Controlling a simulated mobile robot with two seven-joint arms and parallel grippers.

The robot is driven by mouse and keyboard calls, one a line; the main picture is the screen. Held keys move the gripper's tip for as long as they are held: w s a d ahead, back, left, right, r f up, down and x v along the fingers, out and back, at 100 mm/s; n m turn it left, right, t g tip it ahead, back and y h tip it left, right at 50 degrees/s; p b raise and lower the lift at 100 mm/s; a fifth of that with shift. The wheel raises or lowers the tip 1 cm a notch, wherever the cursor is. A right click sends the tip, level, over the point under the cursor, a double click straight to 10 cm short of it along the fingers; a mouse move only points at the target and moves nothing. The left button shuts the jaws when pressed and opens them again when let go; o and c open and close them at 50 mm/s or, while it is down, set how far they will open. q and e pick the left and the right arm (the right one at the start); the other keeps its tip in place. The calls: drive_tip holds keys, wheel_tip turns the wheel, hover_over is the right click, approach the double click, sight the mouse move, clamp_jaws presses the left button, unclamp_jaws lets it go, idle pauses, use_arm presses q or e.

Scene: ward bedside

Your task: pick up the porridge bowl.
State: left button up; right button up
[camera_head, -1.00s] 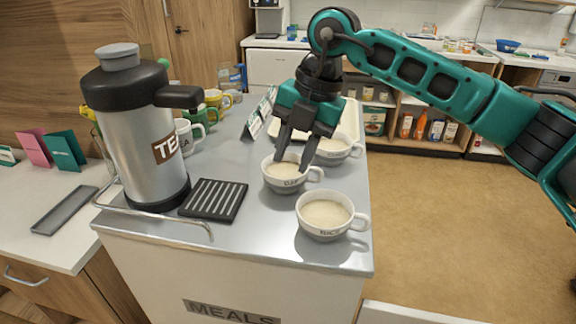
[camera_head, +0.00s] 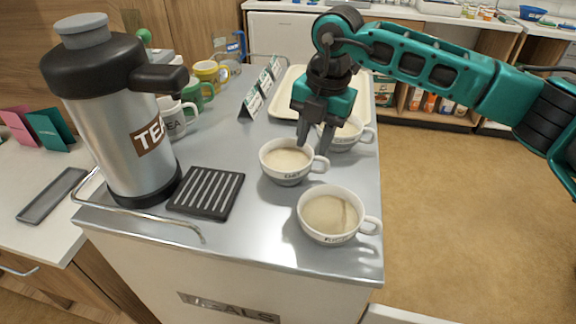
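Three white handled bowls with pale, creamy contents stand on the metal cart top: a front bowl (camera_head: 330,236), a middle bowl (camera_head: 286,174) and a back bowl (camera_head: 345,146). Each has small lettering on its side. The front one seems to read "RICE"; I cannot tell which is the porridge bowl. My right gripper (camera_head: 315,145) points down with its fingers apart and nothing held. Its fingertips are between the middle bowl's right rim and the back bowl, partly covering the back bowl. I cannot tell whether they touch either. My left gripper is out of view.
The cart top (camera_head: 262,232) also holds a tall tea urn (camera_head: 120,120), a black drip mat (camera_head: 207,192), several mugs (camera_head: 172,118), standing cards (camera_head: 252,102) and a cream tray (camera_head: 291,88) behind the bowls. A metal rail (camera_head: 150,217) runs along the left front edge.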

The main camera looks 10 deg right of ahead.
sight(309, 158)
drive_tip(key=f, duration=0.5)
drive_tip(key=shift+w+a+f, duration=0.15)
drive_tip(key=shift+w+a, duration=0.05)
drive_tip(key=shift+a, duration=0.1)
clamp_jaws()
